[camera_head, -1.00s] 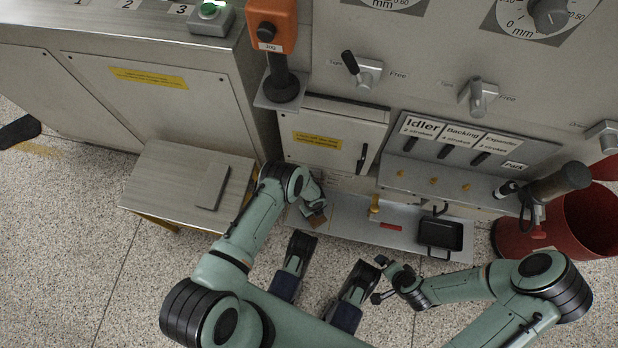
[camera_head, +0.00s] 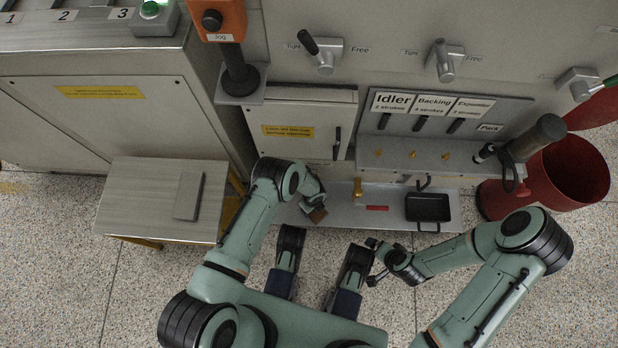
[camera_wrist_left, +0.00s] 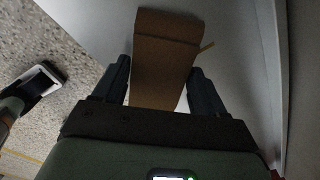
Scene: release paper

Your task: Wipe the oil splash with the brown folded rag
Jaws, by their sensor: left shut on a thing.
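The brown folded rag (camera_wrist_left: 165,60) lies between the two fingers of my left gripper (camera_wrist_left: 160,88) in the left wrist view. In the head view the rag (camera_head: 318,214) shows as a small brown patch at the left gripper (camera_head: 314,205), over the left part of the low grey shelf. The left gripper is shut on the rag. My right gripper (camera_head: 374,275) hangs over the floor in front of the shelf; its finger opening is too small to tell. I cannot make out an oil splash in either view.
The low shelf (camera_head: 345,215) carries a yellow-brown upright item (camera_head: 357,188), a red flat piece (camera_head: 377,208) and a black tray (camera_head: 428,208). A metal table (camera_head: 130,200) with a grey plate (camera_head: 188,196) stands left. A red bin (camera_head: 575,170) stands right.

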